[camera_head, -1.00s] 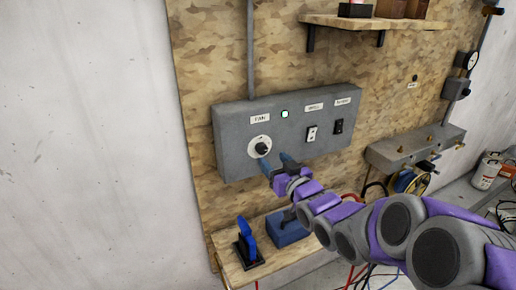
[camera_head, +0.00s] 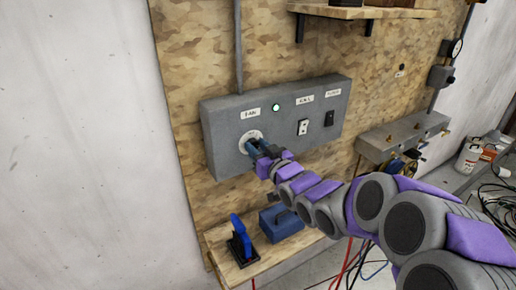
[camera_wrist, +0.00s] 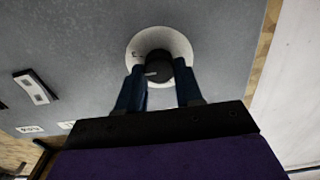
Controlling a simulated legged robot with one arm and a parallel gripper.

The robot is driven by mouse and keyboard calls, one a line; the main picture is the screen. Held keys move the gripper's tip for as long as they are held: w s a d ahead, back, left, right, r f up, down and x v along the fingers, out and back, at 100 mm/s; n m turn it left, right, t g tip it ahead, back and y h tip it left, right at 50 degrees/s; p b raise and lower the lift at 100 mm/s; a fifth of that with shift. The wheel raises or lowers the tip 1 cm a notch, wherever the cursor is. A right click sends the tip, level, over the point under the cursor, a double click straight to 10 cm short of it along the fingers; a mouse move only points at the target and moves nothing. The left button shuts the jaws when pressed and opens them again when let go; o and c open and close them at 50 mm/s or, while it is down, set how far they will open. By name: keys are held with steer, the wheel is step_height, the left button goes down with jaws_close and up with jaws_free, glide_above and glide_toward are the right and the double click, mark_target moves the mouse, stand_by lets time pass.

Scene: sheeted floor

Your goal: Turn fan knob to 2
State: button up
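The fan knob (camera_wrist: 158,65) is a black knob on a round white dial (camera_head: 246,137), under the FAN label (camera_head: 251,113) on a grey wall box. My gripper (camera_head: 256,147) is at the dial. In the wrist view its two dark blue fingers (camera_wrist: 160,80) lie on either side of the knob, close against it with little or no gap. A short pale pointer mark shows on the knob. The dial's numbers are too small or hidden to read. In the head view my fingers hide most of the knob.
The grey box (camera_head: 286,150) also carries a lit greenish lamp (camera_head: 276,107), a white switch (camera_head: 303,127) and a black switch (camera_head: 329,118). Below, a wooden shelf (camera_head: 262,266) holds a blue box (camera_head: 281,222) and a blue-and-black item (camera_head: 240,243). Cables hang at the right.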

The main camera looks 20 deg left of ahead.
steer(key=shift+a+f, duration=0.1)
steer(key=shift+a, duration=0.05)
steer(key=c, duration=0.4)
steer(key=shift+f+n+p, duration=0.1)
steer(key=shift+n+p, duration=0.35)
steer(key=shift+n, duration=0.65)
steer(key=o, duration=1.1)
steer(key=shift+c, duration=0.2)
